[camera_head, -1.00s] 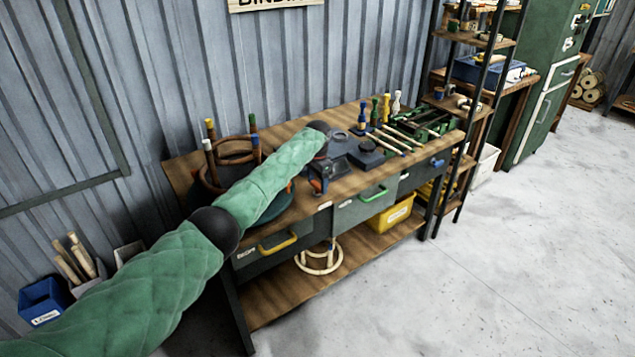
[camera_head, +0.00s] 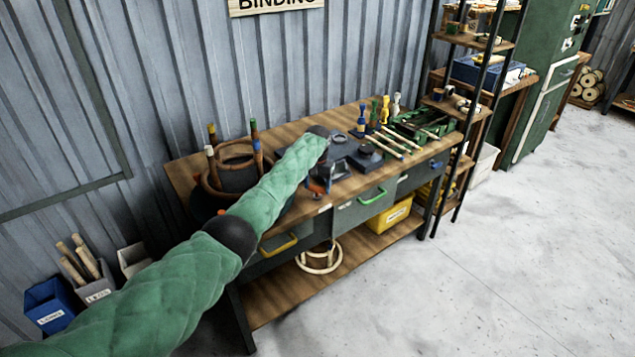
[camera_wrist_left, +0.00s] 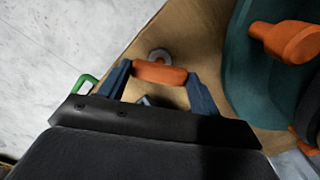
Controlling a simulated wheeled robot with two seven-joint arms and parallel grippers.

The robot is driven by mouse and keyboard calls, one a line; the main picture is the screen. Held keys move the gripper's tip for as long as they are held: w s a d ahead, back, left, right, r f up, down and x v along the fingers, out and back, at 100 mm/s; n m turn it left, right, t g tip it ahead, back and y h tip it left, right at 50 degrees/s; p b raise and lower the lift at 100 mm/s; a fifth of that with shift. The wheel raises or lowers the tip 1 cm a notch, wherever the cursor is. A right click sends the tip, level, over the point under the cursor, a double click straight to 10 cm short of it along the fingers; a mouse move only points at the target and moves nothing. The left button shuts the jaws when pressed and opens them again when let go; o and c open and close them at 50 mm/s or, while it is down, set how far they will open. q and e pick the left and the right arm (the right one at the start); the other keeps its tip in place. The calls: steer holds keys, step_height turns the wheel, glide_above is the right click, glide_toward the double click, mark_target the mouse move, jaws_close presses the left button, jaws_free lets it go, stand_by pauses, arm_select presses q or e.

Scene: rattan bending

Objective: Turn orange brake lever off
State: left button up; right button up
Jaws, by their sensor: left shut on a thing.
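The orange brake lever (camera_wrist_left: 160,72) shows in the left wrist view as a short orange bar near a grey ring on the wooden bench top. The two blue fingers of my left gripper (camera_wrist_left: 158,80) stand on either side of it, shut on it. In the head view a small orange part (camera_head: 316,187) shows at the bench's front edge below my left wrist, partly hidden by the arm. My right gripper is in neither view.
A teal round body (camera_wrist_left: 245,75) with an orange knob (camera_wrist_left: 284,42) is close on the right in the wrist view. The wooden bench (camera_head: 290,128) carries a brown ring with upright pegs (camera_head: 232,152), tools and rods. A yellow bin (camera_head: 390,217) is below. The floor in front is clear.

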arm_select(q)
steer(key=n+p, duration=0.2)
steer(key=n, duration=0.3)
steer(key=shift+r+n, duration=0.1)
steer(key=shift+n, duration=0.2)
steer(key=n+p, duration=0.1)
steer(key=n, duration=0.1)
steer(key=shift+n, duration=0.3)
steer(key=shift+n+p, duration=0.4)
steer(key=shift+n, duration=1.2)
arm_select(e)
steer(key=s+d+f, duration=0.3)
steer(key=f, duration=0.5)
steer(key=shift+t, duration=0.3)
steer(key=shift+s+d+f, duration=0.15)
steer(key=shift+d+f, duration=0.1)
arm_select(q)
steer(key=o, duration=1)
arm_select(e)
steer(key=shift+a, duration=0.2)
